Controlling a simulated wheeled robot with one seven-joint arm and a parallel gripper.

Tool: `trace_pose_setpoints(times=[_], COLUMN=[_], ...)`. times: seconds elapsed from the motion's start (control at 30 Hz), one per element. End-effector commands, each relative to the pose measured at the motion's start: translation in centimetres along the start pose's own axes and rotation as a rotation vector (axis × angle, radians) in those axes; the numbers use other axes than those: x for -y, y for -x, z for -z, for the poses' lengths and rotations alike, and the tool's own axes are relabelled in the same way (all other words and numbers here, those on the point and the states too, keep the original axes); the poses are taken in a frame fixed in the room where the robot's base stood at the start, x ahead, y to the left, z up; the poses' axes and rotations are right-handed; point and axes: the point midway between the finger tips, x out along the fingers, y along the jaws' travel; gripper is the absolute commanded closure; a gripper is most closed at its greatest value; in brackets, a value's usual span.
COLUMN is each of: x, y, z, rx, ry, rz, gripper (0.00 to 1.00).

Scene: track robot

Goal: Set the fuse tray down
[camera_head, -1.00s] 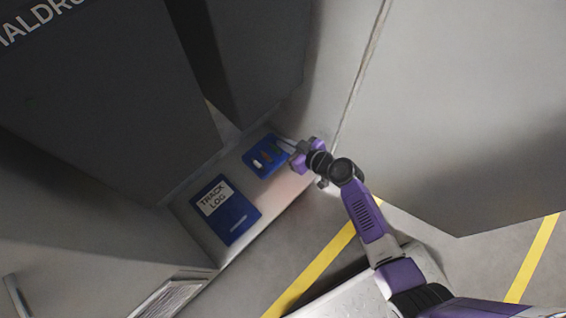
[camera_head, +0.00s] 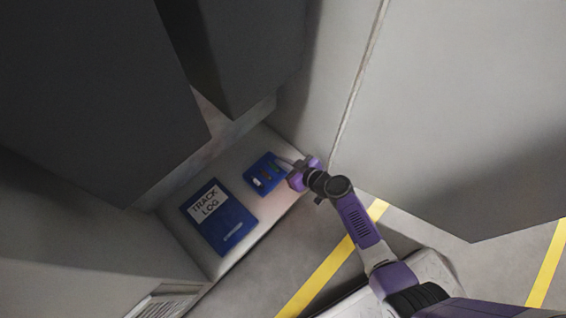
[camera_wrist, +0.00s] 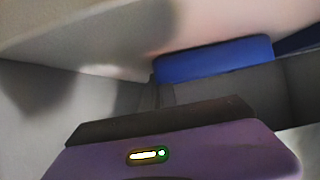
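The fuse tray (camera_head: 252,173) is a small blue tray with a few slots, one with a white piece in it, in the head view. It is over the pale shelf (camera_head: 245,240), at the far right end. My gripper (camera_head: 287,167) reaches it from the right, its fingers at the tray's right edge. The tray has moved with the gripper, so the gripper appears shut on it. In the wrist view the tray's blue side (camera_wrist: 213,58) shows beyond my purple gripper body; the fingertips are not clear. I cannot tell whether the tray touches the shelf.
A blue track log (camera_head: 222,222) lies flat on the shelf, left of and nearer than the tray, with a narrow gap. Dark cabinets (camera_head: 90,100) rise behind and a pale grey panel (camera_head: 450,110) stands at the right. The floor has yellow lines (camera_head: 325,270).

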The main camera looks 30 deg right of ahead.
Motion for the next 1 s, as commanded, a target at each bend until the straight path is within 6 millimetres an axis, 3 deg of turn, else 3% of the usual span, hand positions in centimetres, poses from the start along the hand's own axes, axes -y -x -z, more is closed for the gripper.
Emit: trace_pose_setpoints(times=[0.2,0.33,0.7,0.87,1.0], x=[0.0,0.0,0.0,0.0,0.0], y=[-0.1,-0.1,0.1,2.0,4.9], z=[-0.1,-0.1,0.1,0.2,0.2], rx=[-0.001,-0.001,0.000,0.001,0.002], ry=[-0.001,-0.001,0.001,-0.001,-0.001], rz=[0.000,0.000,0.001,0.001,0.001], gripper=[1.00,0.76,0.76,0.76,0.76])
